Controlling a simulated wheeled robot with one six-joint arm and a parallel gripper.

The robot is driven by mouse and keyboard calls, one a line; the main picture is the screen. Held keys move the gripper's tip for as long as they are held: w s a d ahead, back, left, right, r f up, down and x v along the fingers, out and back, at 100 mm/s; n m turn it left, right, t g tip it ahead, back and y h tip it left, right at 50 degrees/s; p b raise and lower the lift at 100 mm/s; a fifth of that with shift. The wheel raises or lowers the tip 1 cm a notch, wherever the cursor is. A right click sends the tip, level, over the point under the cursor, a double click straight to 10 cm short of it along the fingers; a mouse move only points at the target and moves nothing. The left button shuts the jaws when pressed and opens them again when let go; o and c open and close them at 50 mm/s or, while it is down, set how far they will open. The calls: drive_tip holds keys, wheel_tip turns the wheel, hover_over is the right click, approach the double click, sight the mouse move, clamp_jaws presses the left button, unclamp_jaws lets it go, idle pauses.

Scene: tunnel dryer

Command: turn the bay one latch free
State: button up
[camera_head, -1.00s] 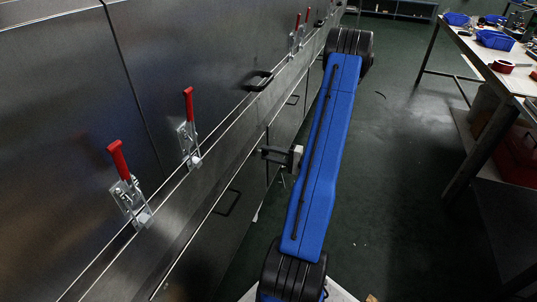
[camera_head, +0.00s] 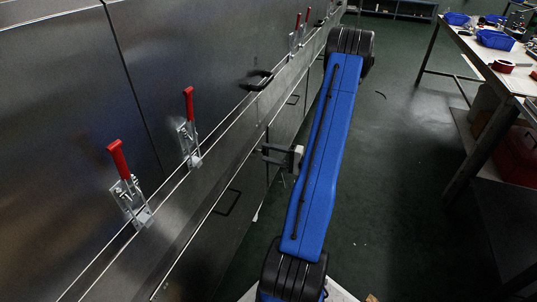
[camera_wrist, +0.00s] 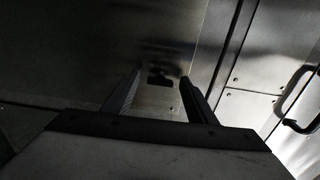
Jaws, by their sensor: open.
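Toggle latches with red handles stand on the metal dryer wall in the head view: a near one (camera_head: 118,160), a second (camera_head: 189,104), and a far pair (camera_head: 297,23) (camera_head: 307,15). Their red handles point upward. No label shows which is bay one. My gripper (camera_head: 266,154) is beside the lower wall panels, right of and apart from the near latches, partly hidden by my blue arm. In the wrist view my gripper (camera_wrist: 160,92) is open, with nothing between its fingers. A small dark shape (camera_wrist: 160,79) shows on the metal beyond the fingertips; I cannot tell what it is.
A black pull handle (camera_head: 258,81) sticks out from the wall. Another dark handle (camera_wrist: 296,104) shows at the right of the wrist view. A workbench (camera_head: 472,52) with blue bins (camera_head: 495,39) stands at the right. Green floor (camera_head: 395,150) lies clear between wall and bench.

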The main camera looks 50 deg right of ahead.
drive_tip(key=v, duration=1.7)
drive_tip(key=shift+s, duration=0.1)
drive_tip(key=w+a+r+n+g+y, duration=0.1)
drive_tip(key=w+a+r+n+g, duration=0.15)
drive_tip(key=a+r+g, duration=0.4)
drive_tip(key=w+a+r+n+g+y, duration=0.1)
drive_tip(key=w+a+r+n+g, duration=0.15)
drive_tip(key=a, duration=0.75)
drive_tip(key=w+a+r+n+g+y, duration=0.25)
drive_tip(key=a+r+g, duration=0.2)
drive_tip(key=a, duration=0.45)
drive_tip(key=s+a+r+n+t+h, duration=0.1)
drive_tip(key=s+a+r+n+h, duration=0.2)
drive_tip(key=s+a+r+h, duration=0.2)
drive_tip(key=s+a+r+n+h, duration=0.3)
drive_tip(key=s+a+r+h, duration=0.3)
drive_tip(key=a, duration=0.6)
drive_tip(key=shift+s+r+t, duration=0.35)
drive_tip(key=shift+s+r, duration=0.3)
drive_tip(key=shift+r, duration=0.25)
drive_tip(key=shift+h, duration=0.25)
